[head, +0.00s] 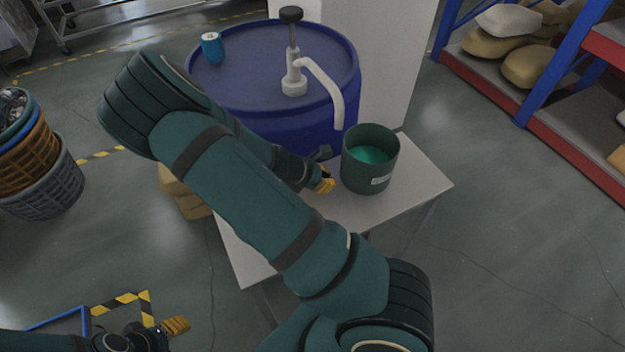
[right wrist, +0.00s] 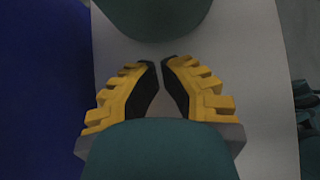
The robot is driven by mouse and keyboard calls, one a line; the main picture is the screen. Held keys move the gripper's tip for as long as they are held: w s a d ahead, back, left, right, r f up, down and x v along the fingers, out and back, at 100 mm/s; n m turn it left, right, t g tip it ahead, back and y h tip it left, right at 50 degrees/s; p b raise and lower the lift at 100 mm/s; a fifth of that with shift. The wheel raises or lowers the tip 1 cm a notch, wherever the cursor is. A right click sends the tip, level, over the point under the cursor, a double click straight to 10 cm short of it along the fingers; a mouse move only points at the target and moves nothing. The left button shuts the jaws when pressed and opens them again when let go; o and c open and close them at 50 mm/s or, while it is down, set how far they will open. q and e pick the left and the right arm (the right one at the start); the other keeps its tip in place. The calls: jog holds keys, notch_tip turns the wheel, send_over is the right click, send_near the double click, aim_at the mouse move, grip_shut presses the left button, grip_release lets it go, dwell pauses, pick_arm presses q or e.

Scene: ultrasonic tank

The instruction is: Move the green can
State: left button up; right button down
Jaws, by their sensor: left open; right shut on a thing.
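The green can (head: 362,180), open-topped with a bright green inside and a white label, stands upright on a pale table (head: 425,182) below the pump spout. Its lower wall shows at the top of the right wrist view (right wrist: 155,22). My right gripper (head: 330,185) is low beside the can, on its left, apart from it. In the right wrist view its yellow fingers (right wrist: 165,62) come almost together just short of the can; what is between them cannot be made out. My left gripper (head: 182,325) is open at the lower left, far from the can.
A blue drum (head: 330,65) stands behind the table, with a white hand pump (head: 293,80) and a small blue can (head: 212,48) on top. Stacked baskets (head: 40,190) stand at the left, shelving (head: 560,110) at the right. Floor right of the table is clear.

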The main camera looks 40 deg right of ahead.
jog(key=shift+s+d, duration=0.25)
jog(key=shift+d, duration=0.4)
jog(key=shift+s+d, duration=0.25)
jog(key=shift+d, duration=0.4)
jog(key=d, duration=0.2)
jog(key=s+d, duration=0.1)
jog(key=d, duration=0.1)
jog(key=s+d, duration=0.1)
jog(key=d, duration=0.2)
jog(key=shift+s+b, duration=0.15)
jog(key=shift+b, duration=0.25)
jog(key=shift+r, duration=0.1)
jog(key=shift+a, duration=0.1)
